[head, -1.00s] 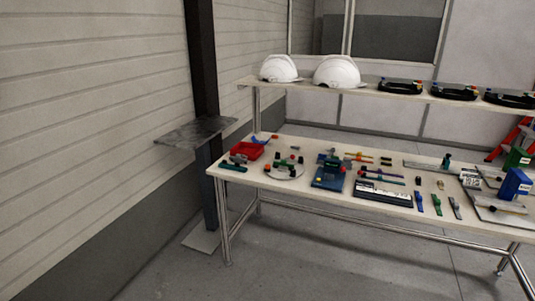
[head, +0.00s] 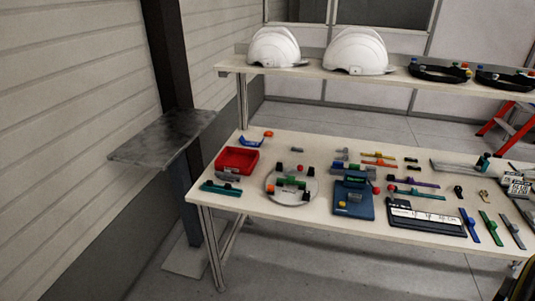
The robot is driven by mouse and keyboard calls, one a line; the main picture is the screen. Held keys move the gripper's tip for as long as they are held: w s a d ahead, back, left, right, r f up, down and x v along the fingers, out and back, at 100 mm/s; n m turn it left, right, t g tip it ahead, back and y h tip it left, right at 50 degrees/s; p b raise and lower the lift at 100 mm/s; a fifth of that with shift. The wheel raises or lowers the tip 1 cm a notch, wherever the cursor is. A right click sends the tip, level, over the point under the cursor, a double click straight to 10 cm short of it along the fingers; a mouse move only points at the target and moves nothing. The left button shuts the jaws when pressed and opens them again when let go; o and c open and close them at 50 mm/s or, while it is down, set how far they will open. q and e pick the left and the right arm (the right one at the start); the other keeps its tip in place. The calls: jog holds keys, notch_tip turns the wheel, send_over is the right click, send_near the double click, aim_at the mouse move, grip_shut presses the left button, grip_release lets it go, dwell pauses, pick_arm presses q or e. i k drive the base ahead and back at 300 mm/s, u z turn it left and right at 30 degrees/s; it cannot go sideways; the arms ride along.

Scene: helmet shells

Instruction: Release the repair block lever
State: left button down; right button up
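A blue block fixture (head: 353,208) with a flat base, a dark green part on top and a small yellow knob stands on the workbench (head: 262,208). It looks like the repair block. A red ball (head: 376,190) shows at its right side; I cannot tell whether this belongs to its lever, or how the lever is set. Left of it is a round grey plate (head: 292,198) with green, black and red parts. Neither of my grippers is in view.
A red tray (head: 237,160) sits at the bench's left. Several coloured tools lie to the right. Two white helmets (head: 274,47) and black rings (head: 438,72) are on the upper shelf. A metal plate (head: 163,138) juts from the dark post. A dark shape cuts the bottom right corner.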

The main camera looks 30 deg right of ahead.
aim_at(300, 168)
jog(key=z, duration=0.6)
jog(key=i, duration=1.2)
jog(key=z, duration=1.05)
